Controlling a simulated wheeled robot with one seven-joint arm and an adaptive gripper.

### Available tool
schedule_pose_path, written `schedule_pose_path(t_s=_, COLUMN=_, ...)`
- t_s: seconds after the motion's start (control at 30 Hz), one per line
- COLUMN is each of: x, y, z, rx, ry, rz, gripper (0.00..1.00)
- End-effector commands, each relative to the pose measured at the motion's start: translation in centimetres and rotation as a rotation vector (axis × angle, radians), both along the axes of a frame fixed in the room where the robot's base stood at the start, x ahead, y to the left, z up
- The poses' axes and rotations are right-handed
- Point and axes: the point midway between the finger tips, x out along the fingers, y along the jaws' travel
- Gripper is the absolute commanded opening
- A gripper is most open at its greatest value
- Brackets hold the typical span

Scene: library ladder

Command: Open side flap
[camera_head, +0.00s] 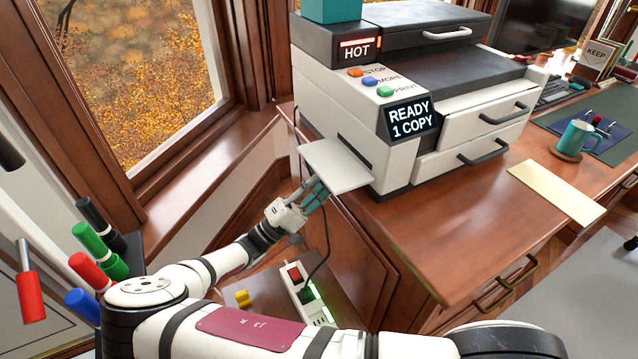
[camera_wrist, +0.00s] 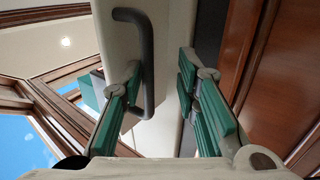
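The side flap (camera_head: 337,165) is a white panel that stands out from the left side of the white-and-black printer (camera_head: 345,112), roughly level. My gripper (camera_head: 316,190) is beneath its outer part in the head view. In the wrist view, the flap (camera_wrist: 171,45) shows a dark looped handle (camera_wrist: 149,62). My gripper (camera_wrist: 165,85) is open, with its green-padded fingers spread apart. The left fingertip overlaps the handle loop; the right finger is by the panel's edge. I cannot tell whether either finger touches. The handle is hidden in the head view.
The printer stands on a wooden desk (camera_head: 440,225). A power strip (camera_head: 305,292) with a red switch and cable lies below my gripper. Coloured-handled tools (camera_head: 95,245) stand at left, near the window (camera_head: 140,70). A teal mug (camera_head: 574,137) stands at right.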

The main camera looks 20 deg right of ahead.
Motion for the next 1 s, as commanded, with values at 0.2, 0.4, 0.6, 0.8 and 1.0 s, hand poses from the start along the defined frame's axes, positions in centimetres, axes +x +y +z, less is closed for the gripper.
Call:
schedule_pose_path(t_s=0.2, x=0.0, y=0.2, z=0.5, rx=-0.001, ry=-0.003, rz=0.003, gripper=0.29)
schedule_pose_path(t_s=0.4, x=0.0, y=0.2, z=3.3, rx=0.001, ry=-0.003, rz=0.002, gripper=0.29)
schedule_pose_path(t_s=0.6, x=0.0, y=0.1, z=7.0, rx=0.002, ry=-0.004, rz=0.001, gripper=0.29)
schedule_pose_path(t_s=0.8, x=0.0, y=-0.1, z=9.4, rx=0.0, ry=-0.001, rz=0.0, gripper=0.29)
schedule_pose_path(t_s=1.0, x=0.1, y=-0.1, z=10.1, rx=0.0, ry=-0.001, rz=0.001, gripper=0.29)
